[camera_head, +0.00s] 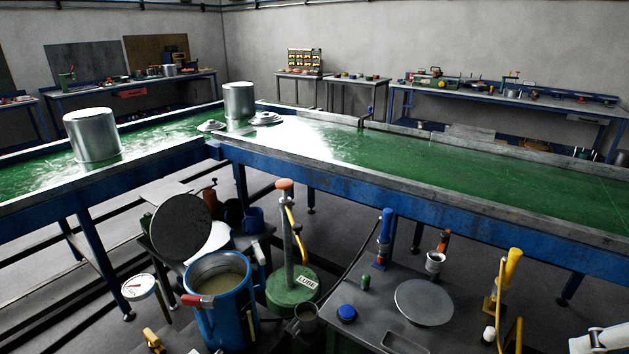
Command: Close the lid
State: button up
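A blue pot (228,318) stands at the lower left, its mouth open and a murky yellowish liquid inside. It has a red handle at its front left rim. A round dark grey lid (181,226) stands raised and tilted back behind the pot's left rim, its flat face toward me. The lid's hinge is too small to make out. A pale part at the bottom right corner (600,339) looks like the end of my arm, far to the right of pot and lid. Its fingers are not clear, and most of it is cut off by the frame.
A green base marked LUBE (293,288) with an upright post stands right of the pot. A dial gauge (139,287) is at its left. A grey table (385,285) holds a round plate (424,302) and a blue cap (347,313). A green-topped conveyor (450,180) runs behind.

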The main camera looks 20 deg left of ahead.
aim_at(182, 225)
jog(key=j, duration=4.35)
jog(key=i+j, duration=0.1)
jog(key=j, duration=1.2)
jog(key=i+u, duration=0.05)
